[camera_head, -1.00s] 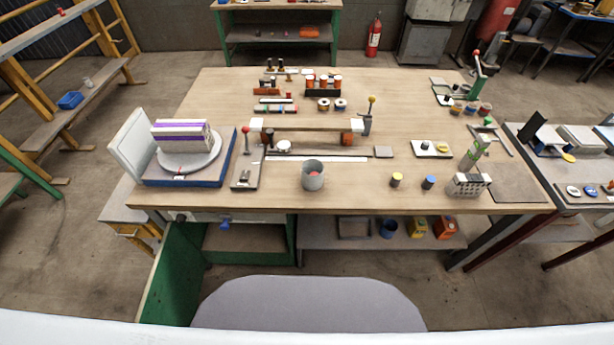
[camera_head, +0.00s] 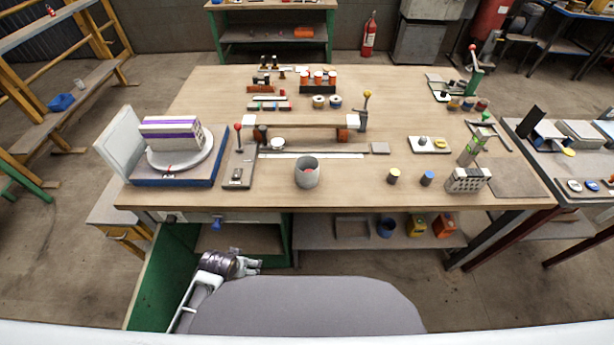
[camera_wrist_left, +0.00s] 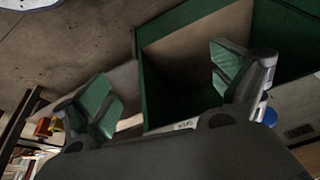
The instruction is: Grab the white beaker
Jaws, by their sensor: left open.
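A small whitish cup (camera_head: 79,84) also stands on the yellow-framed shelf at the far left. My left gripper (camera_head: 252,265) is in front of the bench, below its top and left of the grey beaker, well apart from it. In the left wrist view its two green-padded fingers (camera_wrist_left: 165,82) are spread and empty, facing the green cabinet. The beaker is not visible there. My right gripper is not in view.
The workbench (camera_head: 270,200) has a turntable with a purple-striped block (camera_head: 170,137) at left and a lever tool (camera_head: 238,165) left of the beaker. A green open cabinet (camera_head: 160,285) is under the bench.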

